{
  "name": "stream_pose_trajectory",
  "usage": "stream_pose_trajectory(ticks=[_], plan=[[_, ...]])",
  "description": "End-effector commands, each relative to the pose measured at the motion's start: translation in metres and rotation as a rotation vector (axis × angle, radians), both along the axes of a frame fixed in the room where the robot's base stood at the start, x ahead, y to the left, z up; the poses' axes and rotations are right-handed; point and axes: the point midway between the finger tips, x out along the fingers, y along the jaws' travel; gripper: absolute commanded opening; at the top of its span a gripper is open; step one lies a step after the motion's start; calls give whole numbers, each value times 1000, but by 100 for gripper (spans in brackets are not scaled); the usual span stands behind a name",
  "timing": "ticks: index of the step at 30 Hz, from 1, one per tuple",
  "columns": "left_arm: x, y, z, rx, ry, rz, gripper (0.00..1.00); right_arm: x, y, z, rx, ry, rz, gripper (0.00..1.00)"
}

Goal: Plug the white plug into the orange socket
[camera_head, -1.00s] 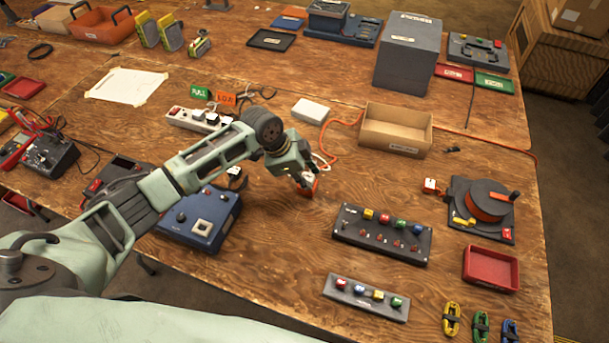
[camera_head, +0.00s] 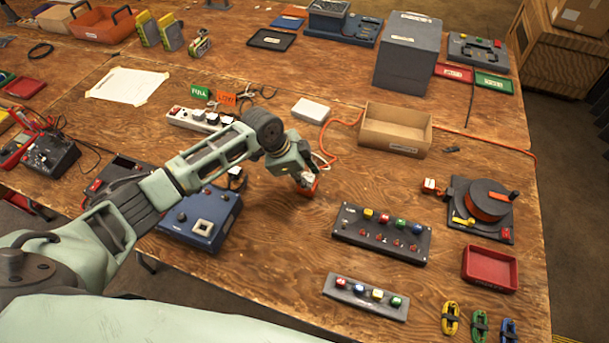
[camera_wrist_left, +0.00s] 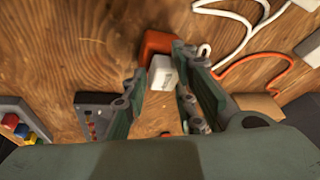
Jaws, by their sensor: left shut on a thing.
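My left gripper (camera_head: 304,178) is low over the middle of the table in the head view. In the left wrist view its fingers (camera_wrist_left: 160,62) are shut on the white plug (camera_wrist_left: 161,74), a small white block. The orange socket (camera_wrist_left: 157,44) is right beyond the plug, against its far side. I cannot tell whether the plug's pins are inside it. In the head view the orange socket (camera_head: 309,190) shows just below the fingertips, and the gripper mostly hides the plug. My right gripper is out of view.
A cardboard tray (camera_head: 397,133) and a white box (camera_head: 311,110) stand behind. An orange cord (camera_head: 338,123) runs past them. A black panel with coloured knobs (camera_head: 382,234) is to the right, a blue box (camera_head: 201,217) to the left. Bare wood lies in front of the gripper.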

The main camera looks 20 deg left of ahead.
Motion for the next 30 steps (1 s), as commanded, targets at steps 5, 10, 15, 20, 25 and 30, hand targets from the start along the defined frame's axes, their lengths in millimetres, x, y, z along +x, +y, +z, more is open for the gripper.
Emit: stream_pose_trajectory(ticks=[5, 10, 15, 20, 25, 30], plan=[[0, 0, -2, 0, 0, 0, 0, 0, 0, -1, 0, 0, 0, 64], [0, 0, -2, -1, -1, 0, 0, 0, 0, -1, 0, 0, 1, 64], [1, 0, -2, -1, -1, 0, 34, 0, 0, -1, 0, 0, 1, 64], [0, 0, -2, -1, -1, 0, 48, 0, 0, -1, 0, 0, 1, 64], [0, 0, -2, 0, 0, 0, 48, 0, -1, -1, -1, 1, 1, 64], [0, 0, -3, 1, 0, 0, 59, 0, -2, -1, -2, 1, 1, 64]])
